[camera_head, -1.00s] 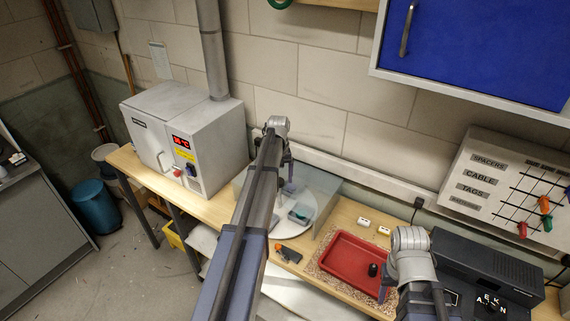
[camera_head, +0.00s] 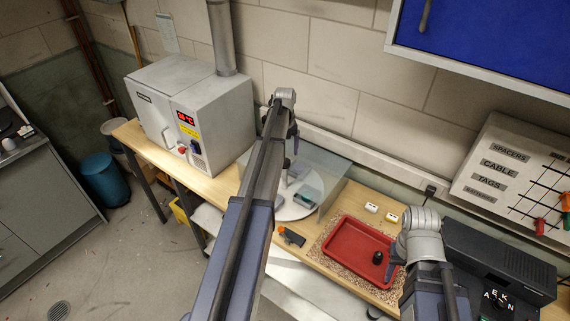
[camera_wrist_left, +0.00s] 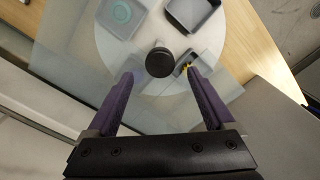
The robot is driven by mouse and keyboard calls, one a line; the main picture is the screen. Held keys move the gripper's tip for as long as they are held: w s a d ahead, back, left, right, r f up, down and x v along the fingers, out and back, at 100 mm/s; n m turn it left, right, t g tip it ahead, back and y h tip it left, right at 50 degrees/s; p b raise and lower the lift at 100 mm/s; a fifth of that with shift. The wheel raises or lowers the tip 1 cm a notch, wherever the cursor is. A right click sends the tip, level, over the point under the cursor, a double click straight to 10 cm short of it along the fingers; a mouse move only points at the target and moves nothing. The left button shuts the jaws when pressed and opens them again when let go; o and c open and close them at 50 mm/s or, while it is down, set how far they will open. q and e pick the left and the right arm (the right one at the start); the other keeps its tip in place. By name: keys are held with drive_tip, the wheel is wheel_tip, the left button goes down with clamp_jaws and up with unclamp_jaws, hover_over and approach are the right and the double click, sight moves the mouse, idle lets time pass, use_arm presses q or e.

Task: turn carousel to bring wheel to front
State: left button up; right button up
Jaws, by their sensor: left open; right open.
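The carousel (camera_head: 290,211) is a pale round disc bearing small grey trays, behind clear panels on the bench. In the left wrist view the disc (camera_wrist_left: 225,50) has a dark round knob (camera_wrist_left: 159,62) near its middle. A teal ring (camera_wrist_left: 121,12), possibly the wheel, lies in a tray at the top left. Another grey tray (camera_wrist_left: 193,15) looks empty. A third tray near the right finger holds something yellow. My left gripper (camera_wrist_left: 160,77) is open above the disc, its fingers either side of the knob. My right gripper (camera_head: 392,271) is open beside the red tray.
The red tray (camera_head: 338,227) holds a small black object (camera_head: 378,257) and sits on a speckled mat. An orange-and-black tool (camera_head: 291,237) lies at the bench front. A grey oven (camera_head: 170,115) stands left, and a dark box (camera_head: 500,265) right. Clear panels (camera_head: 325,165) enclose the carousel.

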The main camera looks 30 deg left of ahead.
use_arm(q)
drive_tip(key=b, duration=0.4)
hover_over(285, 175)
drive_tip(key=shift+w+a+f, duration=0.1)
drive_tip(key=shift+w+f, duration=0.05)
drive_tip(key=shift+f, duration=0.65)
drive_tip(key=shift+w+a+f, duration=0.1)
drive_tip(key=shift+w+f, duration=0.05)
drive_tip(key=shift+f, duration=0.65)
drive_tip(key=shift+w+a+f, duration=0.1)
drive_tip(key=shift+w+f, duration=0.05)
drive_tip(key=shift+f, duration=0.65)
clamp_jaws()
